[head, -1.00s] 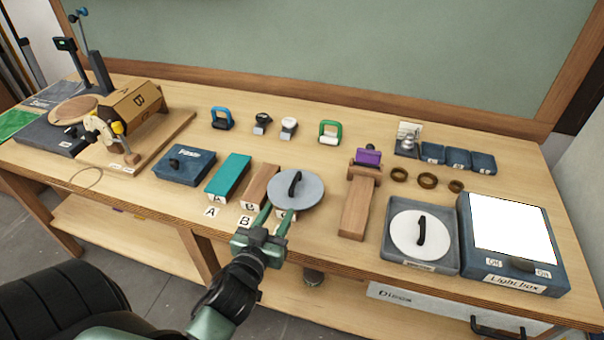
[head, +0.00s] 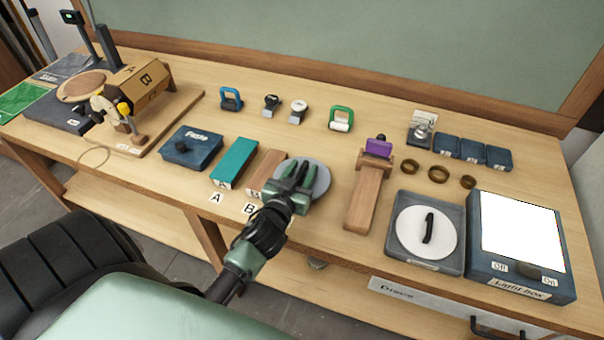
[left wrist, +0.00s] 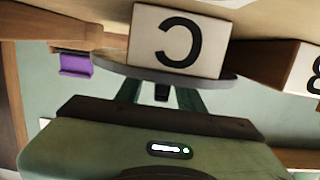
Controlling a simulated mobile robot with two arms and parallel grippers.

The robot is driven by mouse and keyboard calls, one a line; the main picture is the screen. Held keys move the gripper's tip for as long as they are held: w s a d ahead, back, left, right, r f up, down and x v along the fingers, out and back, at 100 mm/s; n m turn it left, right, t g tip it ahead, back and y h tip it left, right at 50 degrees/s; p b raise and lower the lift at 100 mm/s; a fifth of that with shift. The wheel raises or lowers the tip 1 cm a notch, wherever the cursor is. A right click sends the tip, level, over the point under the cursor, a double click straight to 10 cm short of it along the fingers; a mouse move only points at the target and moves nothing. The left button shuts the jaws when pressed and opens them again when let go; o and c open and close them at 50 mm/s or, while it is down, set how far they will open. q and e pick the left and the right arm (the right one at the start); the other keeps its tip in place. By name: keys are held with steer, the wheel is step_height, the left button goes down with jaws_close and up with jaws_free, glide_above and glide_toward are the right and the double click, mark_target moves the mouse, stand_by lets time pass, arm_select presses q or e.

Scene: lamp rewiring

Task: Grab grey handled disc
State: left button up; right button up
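The grey disc (head: 319,180) with a dark handle lies at block C on the bench. It also shows in the left wrist view as a flat grey rim (left wrist: 112,68), partly behind the block marked C (left wrist: 180,42). My left gripper (head: 291,174) is over the disc and hides most of its handle in the head view. In the left wrist view its two green fingers (left wrist: 160,97) are apart, with the dark handle (left wrist: 162,92) between them and gaps on both sides. My right gripper is not in view.
Teal block A (head: 235,162) and brown block B (head: 266,168) stand left of the disc. A wooden stand with a purple piece (head: 378,147) is close on the right. Farther right are a tray (head: 397,252) holding a white disc (head: 410,235), and a light box (head: 518,284).

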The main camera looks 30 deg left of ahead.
arm_select(q)
jaws_close()
stand_by(1.4)
